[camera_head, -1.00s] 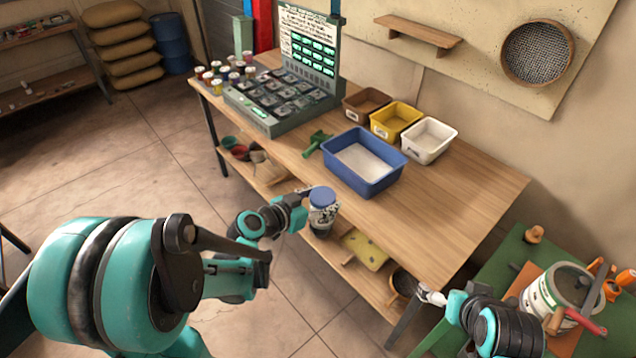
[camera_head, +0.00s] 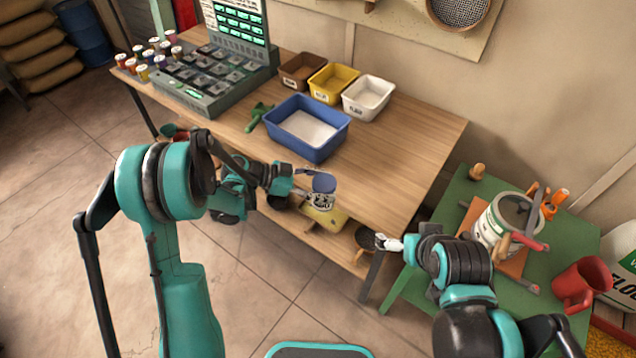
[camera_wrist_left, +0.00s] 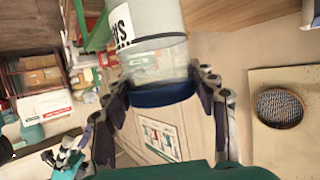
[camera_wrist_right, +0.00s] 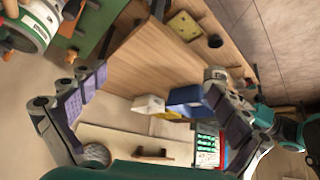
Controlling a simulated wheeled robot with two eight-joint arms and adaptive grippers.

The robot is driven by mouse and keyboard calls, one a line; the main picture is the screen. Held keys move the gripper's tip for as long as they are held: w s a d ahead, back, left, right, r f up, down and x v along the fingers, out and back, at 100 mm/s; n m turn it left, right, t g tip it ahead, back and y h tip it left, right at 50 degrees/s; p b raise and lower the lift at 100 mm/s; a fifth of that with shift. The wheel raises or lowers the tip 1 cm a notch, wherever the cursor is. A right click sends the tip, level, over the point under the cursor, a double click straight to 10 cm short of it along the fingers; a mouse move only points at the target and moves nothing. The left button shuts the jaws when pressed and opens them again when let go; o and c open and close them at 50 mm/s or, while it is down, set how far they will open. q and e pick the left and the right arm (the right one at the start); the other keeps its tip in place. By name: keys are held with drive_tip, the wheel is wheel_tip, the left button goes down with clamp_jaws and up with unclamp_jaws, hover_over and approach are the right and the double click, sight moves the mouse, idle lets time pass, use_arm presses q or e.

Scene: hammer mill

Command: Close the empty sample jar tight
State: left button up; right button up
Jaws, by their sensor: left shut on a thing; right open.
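The sample jar (camera_head: 321,202) is clear with a white label and has a blue lid (camera_head: 324,182) on its top. It is held roughly upright in front of the bench's front edge. In the left wrist view the jar (camera_wrist_left: 150,62) looks clear and empty, and the lid (camera_wrist_left: 163,94) sits at its mouth. I cannot tell how tight the lid is. My left gripper (camera_head: 314,187) is shut on the jar at its lid end, one finger on each side. My right gripper (camera_head: 385,243) is open and empty, right of and below the jar; its spread fingers show in the right wrist view (camera_wrist_right: 150,85).
The wooden bench (camera_head: 400,160) carries a blue bin (camera_head: 330,140), smaller brown, yellow and white bins, and a sample machine (camera_head: 215,80). A green table (camera_head: 455,215) with a large can (camera_head: 485,232), tools and a red mug (camera_head: 585,285) stands right. The bench's front right is clear.

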drive_tip(key=c, duration=0.5)
drive_tip(key=shift+o, duration=0.2)
drive_tip(key=w+a+r+n+g, duration=0.2)
drive_tip(key=w+a+r+n, duration=0.15)
drive_tip(key=w+n, duration=0.4)
drive_tip(key=w+a+r+n+g, duration=0.2)
drive_tip(key=w+a+n, duration=0.25)
drive_tip(key=n, duration=0.55)
drive_tip(key=w+a+f+n+g, duration=0.1)
drive_tip(key=w+a+n, duration=0.2)
drive_tip(key=n, duration=0.2)
drive_tip(key=w+a+f+n+g, duration=0.1)
drive_tip(key=w+a+n, duration=0.1)
drive_tip(key=a+n, duration=0.2)
drive_tip(key=w+a+f+n, duration=0.1)
drive_tip(key=w+a+n, duration=0.2)
drive_tip(key=n, duration=0.3)
drive_tip(key=shift+w+a+f+g, duration=0.2)
drive_tip(key=shift+w+a+g, duration=0.1)
drive_tip(key=shift+g, duration=0.1)
drive_tip(key=shift+w+a+f+n, duration=0.15)
drive_tip(key=shift+a+f+n, duration=0.15)
drive_tip(key=shift+n, duration=0.45)
drive_tip(key=shift+r, duration=0.1)
